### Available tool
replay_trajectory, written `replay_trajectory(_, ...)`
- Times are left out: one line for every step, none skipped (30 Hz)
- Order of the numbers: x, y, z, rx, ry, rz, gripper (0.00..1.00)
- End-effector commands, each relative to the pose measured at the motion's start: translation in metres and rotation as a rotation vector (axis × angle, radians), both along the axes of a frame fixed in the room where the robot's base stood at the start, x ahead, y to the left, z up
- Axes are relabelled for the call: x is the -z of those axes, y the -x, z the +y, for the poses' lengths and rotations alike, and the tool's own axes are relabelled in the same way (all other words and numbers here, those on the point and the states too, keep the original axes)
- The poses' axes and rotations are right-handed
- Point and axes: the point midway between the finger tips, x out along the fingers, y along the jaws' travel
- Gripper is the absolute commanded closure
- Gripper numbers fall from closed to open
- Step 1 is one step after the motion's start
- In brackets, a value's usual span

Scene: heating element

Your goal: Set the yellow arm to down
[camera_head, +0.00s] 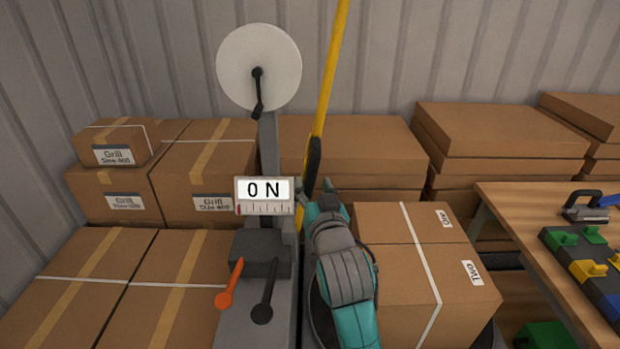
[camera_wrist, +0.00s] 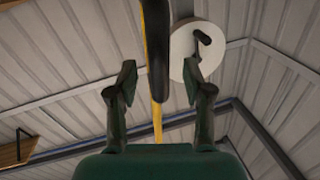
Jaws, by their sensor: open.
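The yellow arm (camera_head: 327,85) is a long bar standing nearly upright, leaning slightly right, and it runs out of the top of the head view. A black grip (camera_head: 313,165) is on its lower part. My gripper (camera_head: 318,198) is close to that grip, on the right side of the grey device (camera_head: 268,150). In the wrist view the yellow arm (camera_wrist: 157,122) and its black grip (camera_wrist: 155,50) show between the two fingers of my gripper (camera_wrist: 160,84). The fingers are apart, with gaps on both sides. The bar's lower end is partly hidden behind my gripper.
The device has an ON display (camera_head: 263,189), a white disc (camera_head: 258,68) with a black crank, an orange lever (camera_head: 229,284) and a black lever (camera_head: 265,293). Cardboard boxes (camera_head: 415,262) stand close on both sides. A wooden table (camera_head: 520,212) is at right.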

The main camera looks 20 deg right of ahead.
Motion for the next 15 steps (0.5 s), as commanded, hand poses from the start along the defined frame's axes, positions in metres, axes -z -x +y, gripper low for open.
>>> replay_trajectory(0.000, -0.008, -0.001, 0.001, 0.000, 0.000, 0.49)
replay_trajectory(0.000, -0.013, -0.002, 0.001, 0.000, 0.001, 0.49)
replay_trajectory(0.000, -0.018, -0.003, 0.001, 0.000, 0.000, 0.49)
replay_trajectory(0.000, -0.021, -0.003, 0.001, 0.000, 0.001, 0.49)
replay_trajectory(0.000, -0.024, -0.003, 0.001, 0.000, 0.000, 0.49)
replay_trajectory(0.000, -0.028, -0.004, 0.001, 0.000, -0.001, 0.49)
replay_trajectory(0.000, -0.030, -0.004, 0.001, 0.000, -0.001, 0.49)
replay_trajectory(0.000, -0.032, -0.004, 0.001, 0.000, 0.000, 0.49)
replay_trajectory(0.000, -0.034, -0.004, 0.001, 0.000, 0.000, 0.49)
replay_trajectory(0.000, -0.035, -0.005, 0.001, 0.000, 0.000, 0.49)
replay_trajectory(0.000, -0.035, -0.005, 0.001, 0.000, 0.000, 0.49)
replay_trajectory(0.000, -0.036, -0.005, 0.001, 0.000, 0.000, 0.49)
replay_trajectory(0.000, -0.036, -0.005, 0.001, 0.000, 0.000, 0.49)
replay_trajectory(0.000, -0.037, -0.005, 0.001, 0.000, 0.000, 0.49)
replay_trajectory(0.000, -0.037, -0.005, 0.001, 0.000, 0.000, 0.49)
